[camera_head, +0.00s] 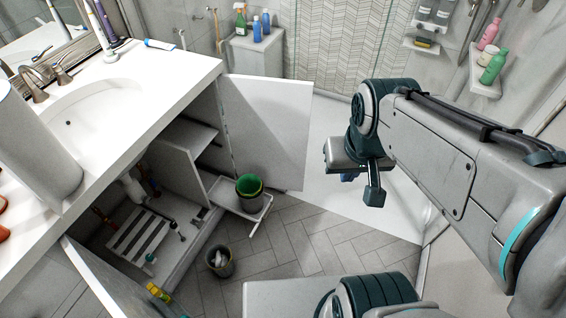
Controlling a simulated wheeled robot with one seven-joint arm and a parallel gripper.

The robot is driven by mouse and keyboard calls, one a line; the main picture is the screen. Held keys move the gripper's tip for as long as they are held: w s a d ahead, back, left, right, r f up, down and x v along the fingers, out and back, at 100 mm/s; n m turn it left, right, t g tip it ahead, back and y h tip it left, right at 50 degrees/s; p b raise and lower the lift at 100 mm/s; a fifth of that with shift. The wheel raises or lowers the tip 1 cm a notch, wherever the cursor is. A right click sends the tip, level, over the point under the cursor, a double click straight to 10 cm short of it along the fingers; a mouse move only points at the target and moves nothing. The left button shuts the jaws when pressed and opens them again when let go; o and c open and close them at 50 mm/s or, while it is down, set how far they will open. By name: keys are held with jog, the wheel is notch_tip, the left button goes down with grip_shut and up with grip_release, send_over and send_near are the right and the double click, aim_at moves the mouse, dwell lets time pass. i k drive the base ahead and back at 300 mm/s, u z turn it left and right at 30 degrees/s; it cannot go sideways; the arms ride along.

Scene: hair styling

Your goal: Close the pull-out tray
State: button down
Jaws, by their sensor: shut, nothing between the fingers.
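The pull-out tray (225,195) is light grey and sticks out of the open cabinet under the sink, over the floor. A dark round container with a green top (249,187) stands on it. A pale bar-like front edge (261,216) shows at its outer right side. My gripper (365,190) is shut and empty. It hangs from my arm to the right of the tray, past the open cabinet door, and is apart from both. How far the tray's rear part reaches inside the cabinet is hidden.
The white cabinet door (268,130) stands open behind the tray; another door (105,280) is open at lower left. A small bin (219,262) stands on the floor below the tray. Herringbone floor (310,235) is clear to the right. The white sink counter (165,85) is above.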

aim_at(223, 193)
jog(key=z, duration=0.7)
jog(key=i, duration=0.75)
jog(key=u, duration=1.55)
